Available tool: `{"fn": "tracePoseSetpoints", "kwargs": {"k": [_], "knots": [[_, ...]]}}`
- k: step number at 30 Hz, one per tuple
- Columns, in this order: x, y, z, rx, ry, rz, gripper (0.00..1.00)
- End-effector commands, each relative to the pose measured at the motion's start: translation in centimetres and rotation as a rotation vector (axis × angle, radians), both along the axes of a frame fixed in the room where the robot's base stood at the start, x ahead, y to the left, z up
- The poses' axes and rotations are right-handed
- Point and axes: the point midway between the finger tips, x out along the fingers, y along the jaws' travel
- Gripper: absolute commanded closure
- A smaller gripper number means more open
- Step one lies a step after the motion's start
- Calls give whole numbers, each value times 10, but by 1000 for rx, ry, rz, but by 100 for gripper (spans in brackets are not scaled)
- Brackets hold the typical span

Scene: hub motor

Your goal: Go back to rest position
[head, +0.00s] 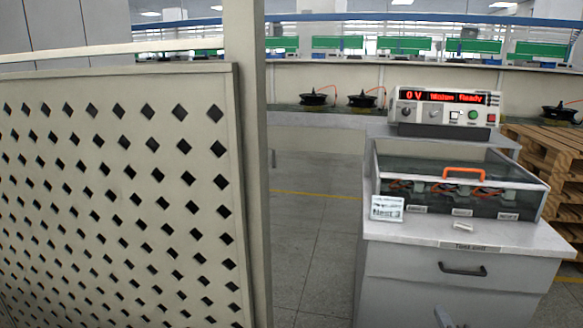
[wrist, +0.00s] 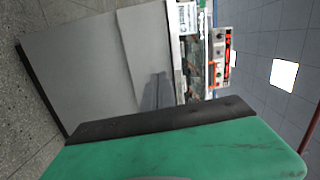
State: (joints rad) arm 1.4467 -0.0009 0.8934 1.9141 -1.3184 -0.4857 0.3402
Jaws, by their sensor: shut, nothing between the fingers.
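My gripper (wrist: 158,82) shows in the wrist view as two grey fingers side by side, with nothing between them. They stand out beyond a dark strip, against the grey front of the cabinet. In the head view only a small grey tip (head: 445,317) shows at the bottom edge, in front of the cabinet (head: 400,284) and below its dark handle; the rest of my arm is out of view. The gripper appears apart from the cabinet, but the exact gap is hard to tell.
A clear-lidded box (head: 537,203) with an orange handle, a Nest 3 card (head: 387,209) and a small pale piece (head: 463,227) are on the cabinet. A tester (head: 444,109) reads "0 V". A perforated panel (head: 120,190) fills the left. Pallets (head: 556,165) stand right; floor (head: 312,240) between is clear.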

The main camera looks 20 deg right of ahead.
Motion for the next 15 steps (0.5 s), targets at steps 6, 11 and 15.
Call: {"fn": "tracePoseSetpoints", "kwargs": {"k": [6, 11, 15], "knots": [[37, 42, 19, -75, 115, 159, 100], [70, 95, 37, -173, 255, 343, 100], [93, 165, 62, -317, 440, 577, 100]]}}
